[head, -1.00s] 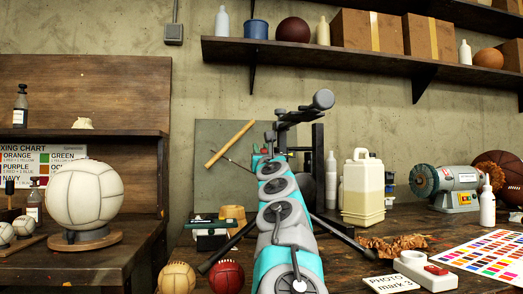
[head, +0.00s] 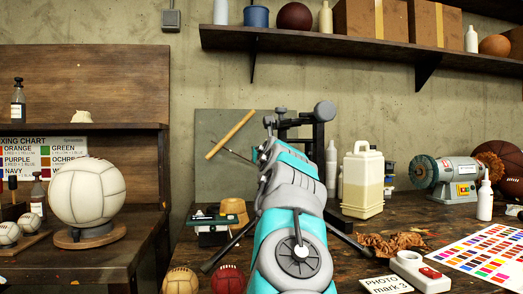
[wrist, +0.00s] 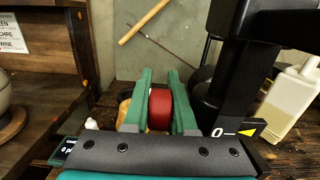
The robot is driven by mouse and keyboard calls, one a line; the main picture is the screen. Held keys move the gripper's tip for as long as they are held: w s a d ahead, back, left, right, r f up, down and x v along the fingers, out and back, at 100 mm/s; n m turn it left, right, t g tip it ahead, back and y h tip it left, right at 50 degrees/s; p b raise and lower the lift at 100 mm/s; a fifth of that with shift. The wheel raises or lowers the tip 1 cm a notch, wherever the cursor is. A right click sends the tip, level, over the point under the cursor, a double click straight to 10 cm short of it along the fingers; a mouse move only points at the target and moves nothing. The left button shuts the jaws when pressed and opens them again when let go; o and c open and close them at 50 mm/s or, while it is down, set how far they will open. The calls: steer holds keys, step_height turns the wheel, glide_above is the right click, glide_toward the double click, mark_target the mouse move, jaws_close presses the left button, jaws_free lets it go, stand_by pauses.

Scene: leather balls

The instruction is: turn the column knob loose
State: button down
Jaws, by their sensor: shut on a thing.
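In the wrist view my gripper (wrist: 165,98) has two green fingers shut on the red knob (wrist: 160,108), one finger on each side. The knob is beside the black upright column (wrist: 240,85), which carries a white "0" line and a yellow pointer (wrist: 247,132). In the head view my arm hides the gripper and the knob, and the dark column (head: 319,150) shows just right of the end of my arm.
A jug of pale liquid (head: 362,182) and a bench grinder (head: 447,178) stand right of the column. A wooden stick (head: 230,135) leans at the back. A white ball (head: 88,190) sits on a stand at left. A shelf (head: 350,47) hangs above.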

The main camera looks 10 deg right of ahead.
steer(key=shift+f+g, duration=0.15)
steer(key=shift+g, duration=0.15)
steer(key=c, duration=1)
jaws_free()
steer(key=shift+s, duration=0.1)
steer(key=shift+s+b, duration=1.9)
steer(key=shift+s, duration=1.95)
